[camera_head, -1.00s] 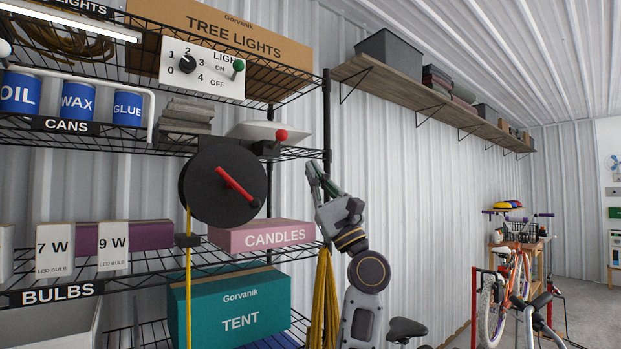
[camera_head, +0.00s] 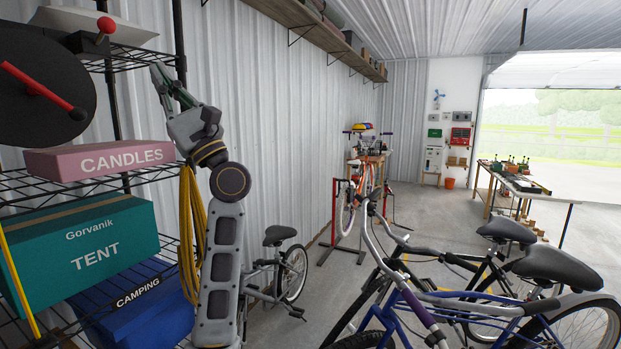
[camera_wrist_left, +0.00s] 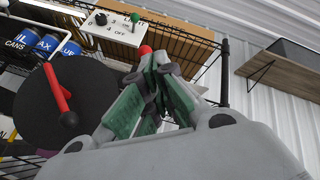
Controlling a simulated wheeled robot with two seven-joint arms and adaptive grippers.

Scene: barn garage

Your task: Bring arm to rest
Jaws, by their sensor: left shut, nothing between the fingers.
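My left gripper (camera_head: 165,86) is raised beside the right post of the wire shelf rack, its fingers pointing up. In the left wrist view its green-padded fingers (camera_wrist_left: 154,62) come together at the tips, shut and empty. My left arm stands nearly upright below it, left of centre in the head view. My right gripper is not in view.
The black reel (camera_head: 45,85) with a red handle is left of my gripper. A pink CANDLES box (camera_head: 98,159), a teal TENT box (camera_head: 80,250) and a yellow rope (camera_head: 191,225) are close to my arm. Bicycles (camera_head: 470,290) fill the lower right.

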